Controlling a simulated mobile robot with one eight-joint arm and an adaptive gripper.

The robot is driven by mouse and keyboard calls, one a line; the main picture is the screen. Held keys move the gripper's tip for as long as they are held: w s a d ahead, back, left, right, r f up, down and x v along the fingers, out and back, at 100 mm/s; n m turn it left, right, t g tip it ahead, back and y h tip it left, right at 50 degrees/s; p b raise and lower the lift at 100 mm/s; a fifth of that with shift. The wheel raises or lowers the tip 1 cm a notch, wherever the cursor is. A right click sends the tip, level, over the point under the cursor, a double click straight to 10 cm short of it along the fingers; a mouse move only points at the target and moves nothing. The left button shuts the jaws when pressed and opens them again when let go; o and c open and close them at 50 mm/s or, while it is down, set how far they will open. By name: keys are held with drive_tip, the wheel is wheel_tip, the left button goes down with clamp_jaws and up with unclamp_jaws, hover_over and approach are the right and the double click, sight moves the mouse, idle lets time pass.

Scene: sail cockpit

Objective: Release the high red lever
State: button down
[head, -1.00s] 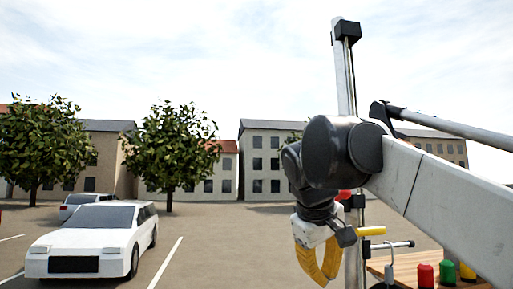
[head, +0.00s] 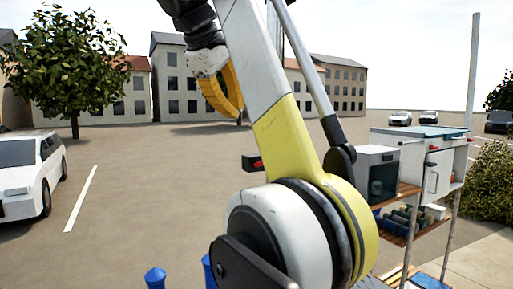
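My gripper (head: 224,92) hangs from the wrist at the upper middle of the head view, with curved yellow fingers seen from the side against the buildings. The fingers overlap, so I cannot tell whether they are open or shut. Below it, a small dark block with a red part (head: 257,163) shows at the left edge of my arm. It may be the red lever, but my arm hides what lies to its right. The gripper appears apart from it in the picture.
At right stands a shelf unit (head: 407,232) with a grey box (head: 375,175), a white cabinet (head: 428,160) and several small items. Blue-topped objects (head: 155,278) show at the bottom. A white car (head: 30,175) is parked at left. Open pavement lies between.

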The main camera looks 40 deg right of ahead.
drive_tip(key=shift+f, duration=0.1)
drive_tip(key=s+b+x, duration=0.2)
drive_tip(key=x, duration=1)
drive_tip(key=shift+s+d+f, duration=0.25)
drive_tip(key=shift+d+f, duration=0.05)
drive_tip(key=shift+d, duration=0.2)
drive_tip(key=shift+s+f+b, duration=0.1)
drive_tip(key=shift+b, duration=0.2)
drive_tip(key=shift+s+f+t+b, duration=0.1)
drive_tip(key=shift+f+t+b, duration=0.05)
drive_tip(key=shift+t+b, duration=0.2)
